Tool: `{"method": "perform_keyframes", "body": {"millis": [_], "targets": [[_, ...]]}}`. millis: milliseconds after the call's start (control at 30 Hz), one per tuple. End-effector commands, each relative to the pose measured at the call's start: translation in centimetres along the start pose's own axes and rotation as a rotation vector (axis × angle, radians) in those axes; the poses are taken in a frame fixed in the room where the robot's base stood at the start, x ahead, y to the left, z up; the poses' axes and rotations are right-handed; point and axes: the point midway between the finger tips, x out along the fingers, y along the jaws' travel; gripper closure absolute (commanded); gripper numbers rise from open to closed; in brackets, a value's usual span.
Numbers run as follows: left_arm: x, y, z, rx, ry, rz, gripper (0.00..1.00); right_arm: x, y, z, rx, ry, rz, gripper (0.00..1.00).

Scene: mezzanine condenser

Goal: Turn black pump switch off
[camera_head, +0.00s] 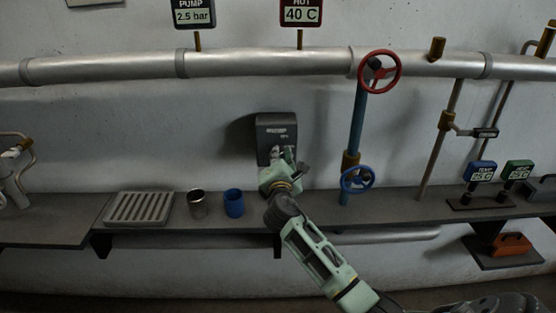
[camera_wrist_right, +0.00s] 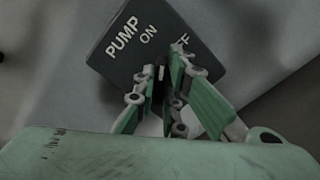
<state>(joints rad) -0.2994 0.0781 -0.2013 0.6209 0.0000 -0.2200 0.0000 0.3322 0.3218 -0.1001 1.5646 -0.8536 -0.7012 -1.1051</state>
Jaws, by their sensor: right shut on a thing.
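The black pump switch (camera_head: 276,131) is a dark box on the wall above the shelf, in the middle of the head view. In the right wrist view the pump switch (camera_wrist_right: 125,50) shows the words PUMP and ON, and the OFF label is partly hidden by a finger. My right gripper (camera_head: 284,160) is at the lower part of the box. In the wrist view my right gripper (camera_wrist_right: 160,82) has its fingers closed around the small switch lever, which is mostly hidden between the fingertips. My left gripper is not in view.
A pipe (camera_head: 260,62) runs along the wall above. A red valve wheel (camera_head: 380,71) and a blue valve wheel (camera_head: 357,180) are to the right. A blue cup (camera_head: 234,203), a metal cup (camera_head: 198,204) and a drain rack (camera_head: 139,208) stand on the shelf to the left.

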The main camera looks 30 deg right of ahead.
Motion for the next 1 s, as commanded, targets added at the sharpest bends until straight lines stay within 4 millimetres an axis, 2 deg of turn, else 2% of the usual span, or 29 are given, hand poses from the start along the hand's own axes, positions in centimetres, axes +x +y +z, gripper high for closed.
{"method": "perform_keyframes", "body": {"millis": [100,500,733,1000], "targets": [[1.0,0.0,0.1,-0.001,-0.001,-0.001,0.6,0.0,-0.3,-0.2,0.115,0.0,-0.001,1.0],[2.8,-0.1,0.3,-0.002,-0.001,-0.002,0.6,0.0,-0.4,-0.2,0.455,-0.001,-0.001,1.0],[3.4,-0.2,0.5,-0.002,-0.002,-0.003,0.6,0.0,-0.4,-0.2,0.581,0.0,-0.001,1.0],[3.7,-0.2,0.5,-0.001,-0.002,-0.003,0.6,0.0,-0.4,-0.2,0.648,0.0,-0.002,1.0]]}}
